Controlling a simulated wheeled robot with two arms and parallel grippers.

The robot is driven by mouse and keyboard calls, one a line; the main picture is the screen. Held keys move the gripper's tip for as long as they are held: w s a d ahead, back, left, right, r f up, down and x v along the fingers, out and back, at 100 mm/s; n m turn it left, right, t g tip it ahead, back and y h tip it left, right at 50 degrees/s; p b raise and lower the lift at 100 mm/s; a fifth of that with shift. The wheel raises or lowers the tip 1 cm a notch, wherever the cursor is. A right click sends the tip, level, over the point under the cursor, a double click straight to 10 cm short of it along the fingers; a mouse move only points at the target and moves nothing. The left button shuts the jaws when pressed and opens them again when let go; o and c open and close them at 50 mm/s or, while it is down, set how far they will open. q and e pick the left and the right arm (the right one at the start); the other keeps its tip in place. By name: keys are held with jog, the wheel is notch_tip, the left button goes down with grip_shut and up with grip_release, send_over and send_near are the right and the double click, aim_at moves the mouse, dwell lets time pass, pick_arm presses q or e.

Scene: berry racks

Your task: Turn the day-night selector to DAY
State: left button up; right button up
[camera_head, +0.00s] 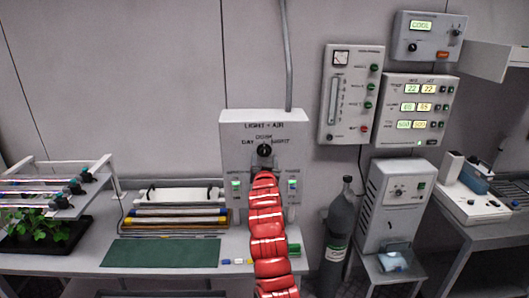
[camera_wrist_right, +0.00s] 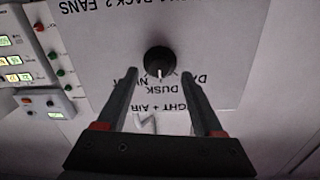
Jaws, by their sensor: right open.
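The day-night selector is a round black knob (camera_wrist_right: 160,60) on the grey LIGHT + AIR panel (camera_head: 235,128). In the right wrist view the panel text is upside down. The knob's white mark points down there, toward DUSK, with NIGHT at left and DAY at right. My right gripper (camera_wrist_right: 159,72) is open, its two dark fingers apart on either side of the knob with clear gaps. Whether the tips reach the knob's depth is hard to tell. In the head view my red right arm covers the panel's lower middle. My left gripper is out of view.
Green-lit switches (camera_head: 236,185) flank my arm on the panel. A dark gas bottle (camera_head: 338,240) and a grey dispenser box (camera_head: 396,207) stand to the right. Display boxes (camera_head: 416,108) hang on the wall. A green mat (camera_head: 160,252) and a plant rack (camera_head: 60,190) are at left.

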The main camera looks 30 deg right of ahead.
aim_at(264, 152)
jog(key=shift+p+x, duration=0.3)
jog(key=shift+x, duration=0.95)
grip_shut()
